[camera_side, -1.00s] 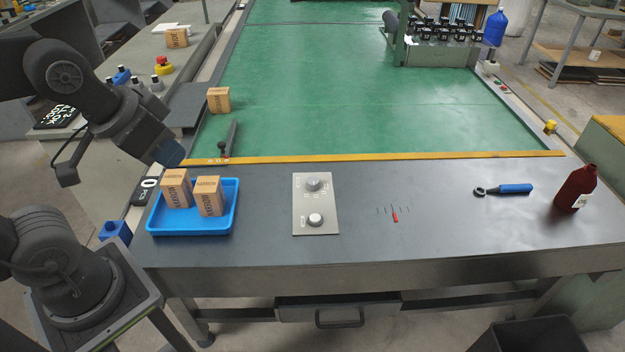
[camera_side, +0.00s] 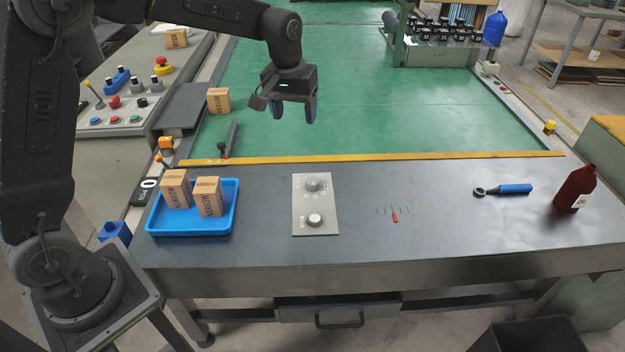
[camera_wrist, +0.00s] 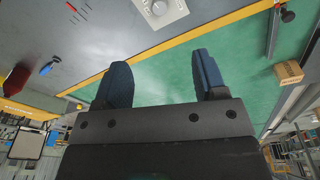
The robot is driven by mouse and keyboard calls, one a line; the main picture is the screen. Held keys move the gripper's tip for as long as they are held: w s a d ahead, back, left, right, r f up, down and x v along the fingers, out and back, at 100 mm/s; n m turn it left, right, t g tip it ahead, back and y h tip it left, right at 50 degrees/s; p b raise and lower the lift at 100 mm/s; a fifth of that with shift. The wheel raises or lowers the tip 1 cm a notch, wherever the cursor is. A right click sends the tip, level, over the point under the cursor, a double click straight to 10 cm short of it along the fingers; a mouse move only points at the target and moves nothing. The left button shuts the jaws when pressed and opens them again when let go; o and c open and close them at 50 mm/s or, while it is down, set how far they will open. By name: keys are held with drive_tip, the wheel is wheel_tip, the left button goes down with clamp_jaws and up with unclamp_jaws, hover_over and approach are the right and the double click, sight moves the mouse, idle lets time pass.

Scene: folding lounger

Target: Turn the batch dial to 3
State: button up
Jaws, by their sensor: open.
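A light grey plate (camera_side: 316,204) lies on the dark bench and carries two round knobs. The far knob (camera_side: 312,185) is grey with markings around it. The near knob (camera_side: 315,220) is paler. Their labels and settings are too small to read, so I cannot tell which is the batch dial. My gripper (camera_side: 294,112) is open and empty, pointing down above the green surface, beyond and above the plate. In the wrist view my two blue fingers (camera_wrist: 165,80) are spread, and the plate (camera_wrist: 172,12) shows at the top edge with one knob (camera_wrist: 159,7), partly cut off.
A blue tray (camera_side: 194,232) with two cartons stands left of the plate. To the right are a small red tool (camera_side: 395,216), a blue-handled tool (camera_side: 513,189) and a dark red bottle (camera_side: 575,188). A yellow strip (camera_side: 400,157) edges the bench.

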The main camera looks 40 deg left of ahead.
drive_tip(key=n+g, duration=0.1)
drive_tip(key=n, duration=0.1)
approach(312, 181)
drive_tip(key=f, duration=0.9)
drive_tip(key=shift+w+f, duration=0.3)
drive_tip(key=shift+f, duration=0.05)
drive_tip(key=shift+c, duration=0.4)
drive_tip(key=c, duration=0.8)
drive_tip(key=shift+c, duration=0.2)
drive_tip(key=shift+m, duration=0.5)
drive_tip(key=m, duration=0.3)
drive_tip(key=shift+m, duration=0.3)
drive_tip(key=shift+s+m, duration=0.1)
drive_tip(key=shift+m, duration=1.7)
